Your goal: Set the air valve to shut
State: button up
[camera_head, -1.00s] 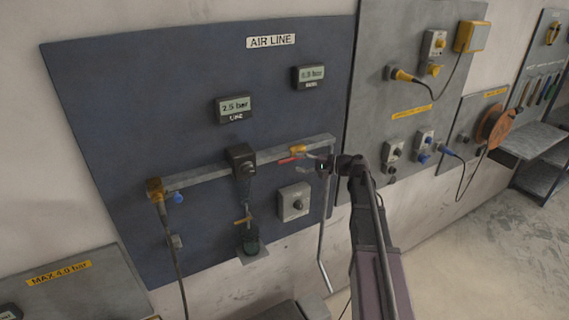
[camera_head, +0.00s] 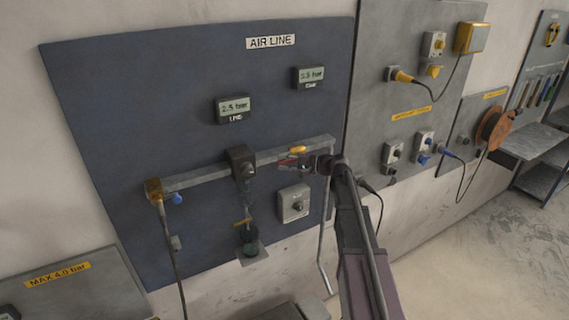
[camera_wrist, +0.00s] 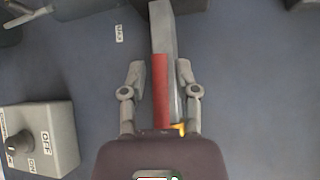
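The air valve has a yellow body (camera_head: 298,150) on the grey pipe and a red lever handle (camera_wrist: 160,90). In the wrist view the red handle lies lengthwise along the grey pipe (camera_wrist: 166,25), with a bit of yellow at its near end. My gripper (camera_wrist: 160,73) is open, with one finger on each side of the red handle. A gap shows between the left finger and the handle; the right finger is close to the handle and pipe. In the head view my gripper (camera_head: 300,164) partly covers the handle.
A grey OFF/ON switch box (camera_head: 293,204) sits below the valve; it also shows in the wrist view (camera_wrist: 45,135). A black regulator (camera_head: 241,161) is on the pipe to the left. The line gauge (camera_head: 234,109) and a second gauge (camera_head: 309,77) hang above.

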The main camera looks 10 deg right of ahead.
grip_shut()
